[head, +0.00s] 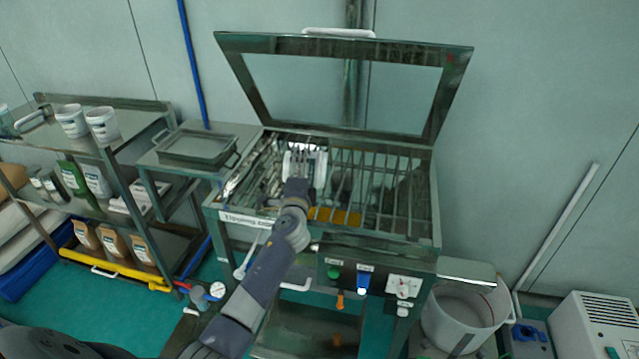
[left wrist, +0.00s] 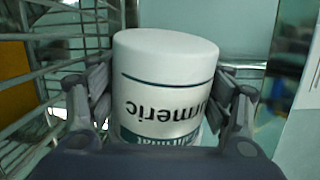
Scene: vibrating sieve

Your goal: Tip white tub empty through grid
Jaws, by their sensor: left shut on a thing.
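A white tub (head: 306,165) is in my left gripper (head: 297,170), over the left part of the grid (head: 375,185) inside the open sieve machine. In the left wrist view the tub (left wrist: 165,75) sits between both fingers of the left gripper (left wrist: 165,105). Its label, ending in "urmeric", reads upside down there, and a smooth closed white end is at the top of the picture. The tub's mouth and contents are hidden. An orange-yellow patch (head: 335,215) shows by the front of the grid. My right gripper is not in view.
The sieve's framed lid (head: 440,90) stands open behind the grid. A shelf rack (head: 95,150) with tubs and bags is at the left, beside a dark tray (head: 197,150) on a side stand. Buttons (head: 335,273) are on the machine's front. A white bin (head: 465,315) stands at the right.

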